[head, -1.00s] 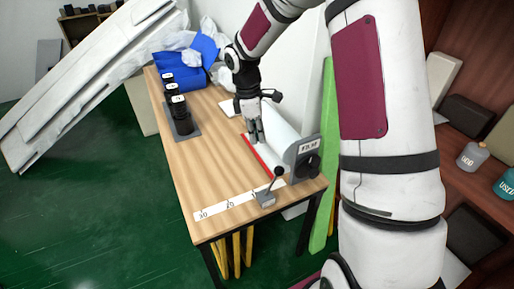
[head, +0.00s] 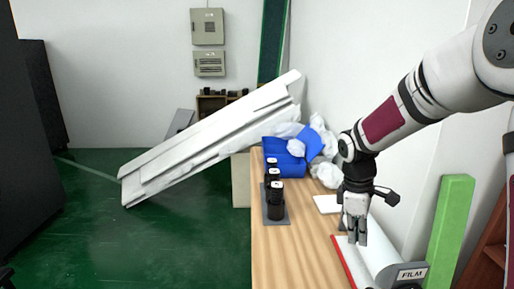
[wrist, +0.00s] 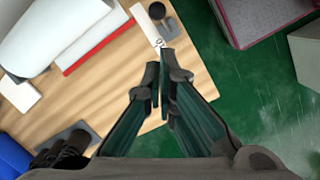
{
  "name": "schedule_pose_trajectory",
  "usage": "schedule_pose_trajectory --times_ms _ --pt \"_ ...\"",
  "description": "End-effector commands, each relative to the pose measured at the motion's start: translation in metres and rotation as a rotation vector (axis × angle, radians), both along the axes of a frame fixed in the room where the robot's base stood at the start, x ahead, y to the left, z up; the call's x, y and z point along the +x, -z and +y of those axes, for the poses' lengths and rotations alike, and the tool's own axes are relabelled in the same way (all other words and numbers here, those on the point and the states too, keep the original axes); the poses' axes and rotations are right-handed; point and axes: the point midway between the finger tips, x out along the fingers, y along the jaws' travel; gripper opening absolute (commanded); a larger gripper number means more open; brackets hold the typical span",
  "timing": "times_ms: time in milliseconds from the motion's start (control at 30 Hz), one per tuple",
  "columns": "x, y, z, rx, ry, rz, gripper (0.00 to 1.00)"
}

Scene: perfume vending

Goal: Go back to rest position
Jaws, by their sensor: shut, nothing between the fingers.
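My gripper (head: 357,238) hangs from my raised arm at the right of the head view, pointing down over the right part of the wooden table (head: 285,255). It is shut and empty. In the wrist view my gripper (wrist: 163,85) shows its fingertips together, above the table's edge with green floor beside it. I cannot tell how high the fingers are above the table.
Several black bottles with white tops (head: 275,200) stand on a grey tray at the table's left side. White panels (head: 210,140) lean left of the table. A green board (head: 450,230) stands right. The green floor (head: 130,235) at left is open.

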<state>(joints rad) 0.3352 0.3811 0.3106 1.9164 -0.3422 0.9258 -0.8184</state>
Motion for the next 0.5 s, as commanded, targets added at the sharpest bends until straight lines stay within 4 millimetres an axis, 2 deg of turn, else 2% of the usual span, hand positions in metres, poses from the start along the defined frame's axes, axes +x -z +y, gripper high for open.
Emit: schedule_pose_trajectory --times_ms 33,200,500 --pt "-0.011 -0.02 0.005 -0.014 0.04 -0.032 0.0" --pt "-0.049 -0.066 0.018 -0.031 0.201 -0.13 0.0" --pt "-0.126 -0.123 0.039 0.021 0.491 -0.306 0.0"
